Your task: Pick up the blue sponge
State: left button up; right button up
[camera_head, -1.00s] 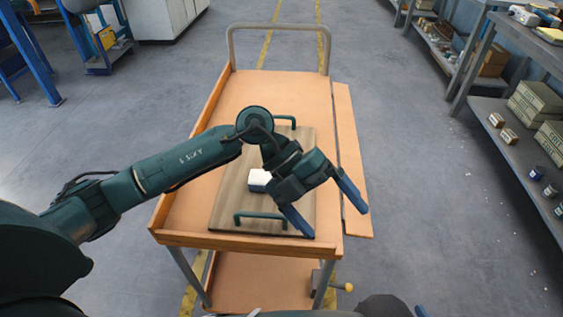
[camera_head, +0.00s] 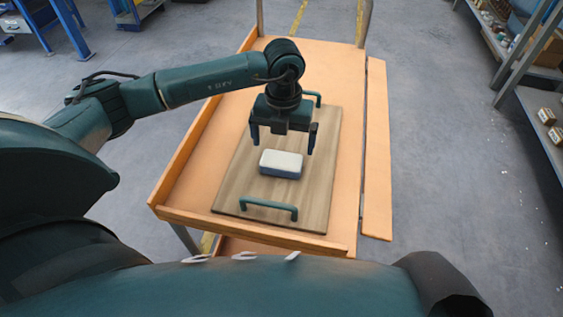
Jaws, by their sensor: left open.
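The sponge (camera_head: 281,163) lies flat on a wooden board with a pale, whitish top and blue-grey sides. My left gripper (camera_head: 283,147) points down with its jaws open. Its two fingers are spread to the left and right, over or just behind the sponge's far edge. Nothing shows between the fingers, and I cannot tell how high the tips are above the board. My right gripper is not in view.
The wooden board (camera_head: 318,190) has a green handle (camera_head: 269,207) at its near end and another (camera_head: 313,97) at its far end. It rests on an orange cart (camera_head: 190,185) with a raised left edge. Shelves (camera_head: 540,125) stand at the right.

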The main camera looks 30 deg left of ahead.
aim_at(283, 154)
pick_arm(q)
notch_tip(283, 154, down, 5)
jog(key=shift+f, duration=0.1)
jog(key=shift+c, duration=0.2)
jog(key=c, duration=0.8)
